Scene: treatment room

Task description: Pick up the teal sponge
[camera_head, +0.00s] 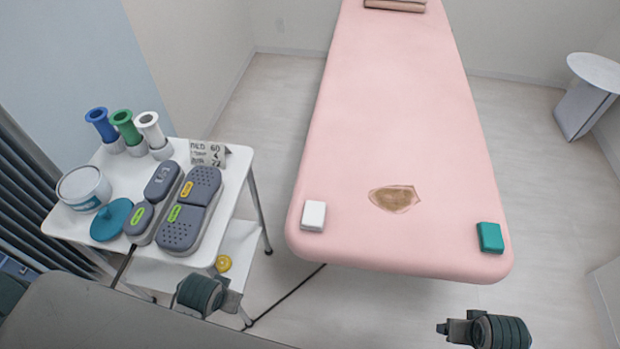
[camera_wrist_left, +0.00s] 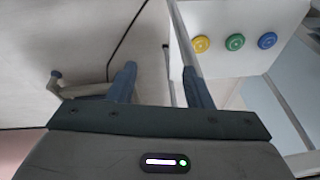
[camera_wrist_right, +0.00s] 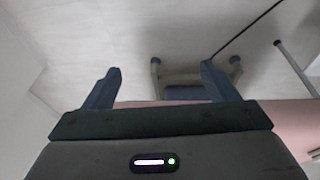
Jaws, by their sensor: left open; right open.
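The teal sponge (camera_head: 490,237) is a small block lying on the near right corner of the pink treatment bed (camera_head: 400,130). My right gripper (camera_head: 443,328) is in front of the bed's near edge, below and left of the sponge in the head view. It is open and empty, and its spread fingers also show in the right wrist view (camera_wrist_right: 158,85). My left gripper (camera_head: 230,285) is beside the white cart, far from the sponge. It is open, with nothing between its fingers in the left wrist view (camera_wrist_left: 160,85). The sponge shows in neither wrist view.
A white block (camera_head: 313,215) lies on the bed's near left corner, and a brown patch (camera_head: 394,198) marks the bed between the blocks. The white cart (camera_head: 232,172) at left holds grey devices (camera_head: 187,212), a tub (camera_head: 84,188), a teal lid (camera_head: 111,219) and coloured cylinders (camera_head: 126,127).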

